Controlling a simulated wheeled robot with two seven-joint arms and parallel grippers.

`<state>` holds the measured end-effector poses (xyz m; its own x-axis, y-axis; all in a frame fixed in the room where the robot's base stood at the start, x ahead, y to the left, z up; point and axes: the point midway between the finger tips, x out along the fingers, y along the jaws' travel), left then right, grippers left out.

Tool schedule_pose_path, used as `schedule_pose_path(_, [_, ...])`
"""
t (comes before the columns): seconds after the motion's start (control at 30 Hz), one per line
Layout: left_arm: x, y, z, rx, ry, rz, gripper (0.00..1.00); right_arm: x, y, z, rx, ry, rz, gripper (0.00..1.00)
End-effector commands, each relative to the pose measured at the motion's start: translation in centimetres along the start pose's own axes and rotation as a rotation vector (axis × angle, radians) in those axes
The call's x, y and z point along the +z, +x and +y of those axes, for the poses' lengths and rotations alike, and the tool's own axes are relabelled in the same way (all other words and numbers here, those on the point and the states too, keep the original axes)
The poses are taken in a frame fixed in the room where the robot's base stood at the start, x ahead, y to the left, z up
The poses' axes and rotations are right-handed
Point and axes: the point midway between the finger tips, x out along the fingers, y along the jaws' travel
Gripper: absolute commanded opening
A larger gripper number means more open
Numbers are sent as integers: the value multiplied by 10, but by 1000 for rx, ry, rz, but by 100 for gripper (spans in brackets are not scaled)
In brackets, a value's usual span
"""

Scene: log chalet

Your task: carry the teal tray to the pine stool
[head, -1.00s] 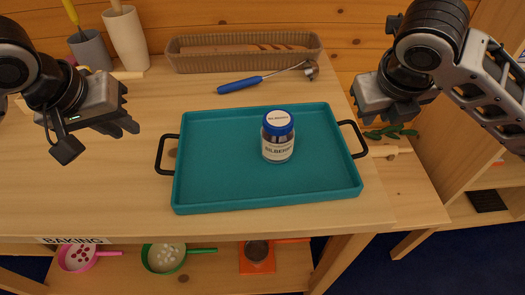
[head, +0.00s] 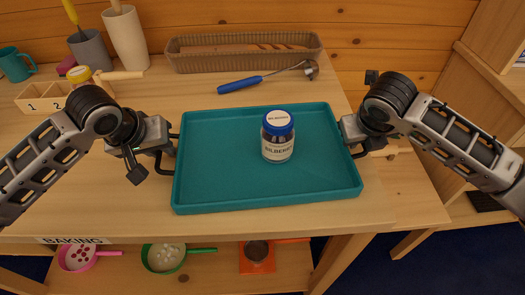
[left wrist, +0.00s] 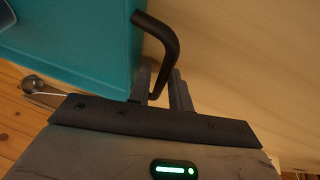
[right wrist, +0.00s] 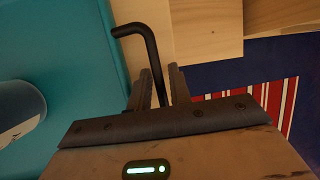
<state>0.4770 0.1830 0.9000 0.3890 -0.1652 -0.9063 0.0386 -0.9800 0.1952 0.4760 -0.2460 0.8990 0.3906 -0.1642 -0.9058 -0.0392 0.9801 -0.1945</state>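The teal tray (head: 225,185) lies flat on the pine counter, with a black handle at each end. A blue-lidded jar (head: 278,140), labelled as bilberry, stands upright on it. My left gripper (head: 168,143) is at the tray's left handle (head: 160,166). In the left wrist view its fingers (left wrist: 162,88) are on either side of the handle (left wrist: 167,45), apart. My right gripper (head: 350,138) is at the right handle. In the right wrist view its fingers (right wrist: 160,86) straddle that handle (right wrist: 150,45), not visibly closed. I cannot make out a pine stool.
A bread basket (head: 245,52) and a blue-handled scoop (head: 240,84) lie behind the tray. Grey and cream pots, a teal mug (head: 15,65) and a numbered wooden box (head: 40,98) stand back left. Pans sit on the shelf below. Wooden shelving (head: 485,80) stands at right.

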Motion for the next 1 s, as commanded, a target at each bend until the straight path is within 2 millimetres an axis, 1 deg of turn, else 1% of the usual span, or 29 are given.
schedule_pose_path(0.17, [0,0,0,0,0,0,20,0,0,0,1,0,0,20])
schedule_pose_path(0.2, [0,0,0,0,0,-1,9,0,0,0,1,0,0,9])
schedule_pose_path(0.23, [0,0,0,0,0,-1,1,0,0,0,1,0,0,0])
schedule_pose_path(0.27, [0,0,0,0,0,0,0,0,0,0,1,0,0,0])
schedule_pose_path(1.0, [0,-1,0,1,0,0,0,1,-1,0,1,1,-1,0])
